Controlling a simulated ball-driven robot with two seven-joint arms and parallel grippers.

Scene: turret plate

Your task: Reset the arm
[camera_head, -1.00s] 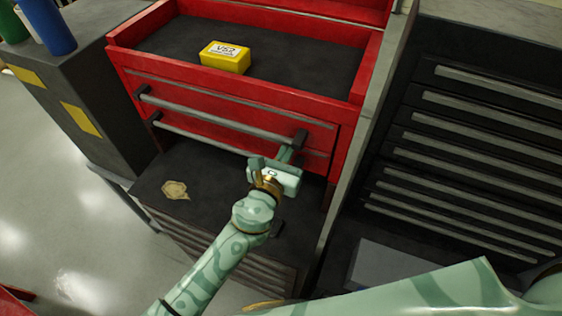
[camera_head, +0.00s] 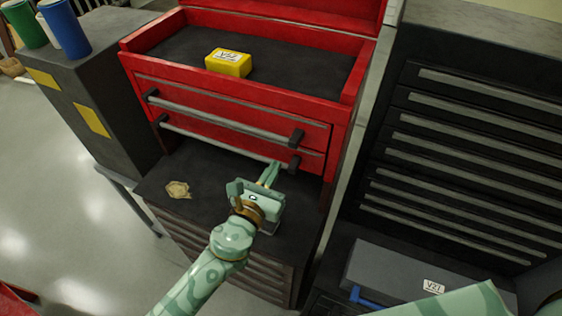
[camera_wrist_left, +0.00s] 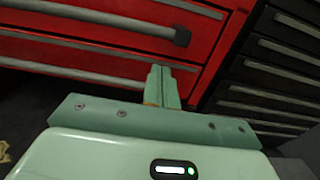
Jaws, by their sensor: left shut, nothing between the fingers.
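My left gripper (camera_head: 270,174) is shut and empty in the head view. It is in front of the lower drawer of the red tool chest (camera_head: 340,120), near the right end of the lower drawer's grey handle (camera_head: 222,141). In the left wrist view its two fingers (camera_wrist_left: 162,84) are together, pointing at the red drawer fronts (camera_wrist_left: 130,45). I cannot tell from these views whether the fingertips touch the drawer. Part of my right arm shows at the lower right of the head view, but its gripper is out of view.
A yellow box (camera_head: 228,63) sits in the chest's open top tray. Below is a dark cabinet top (camera_head: 200,170) with a tan scrap (camera_head: 178,189). A dark multi-drawer cabinet (camera_head: 460,150) stands right, with a grey case (camera_head: 400,272) before it. Coloured cylinders (camera_head: 64,30) stand at left.

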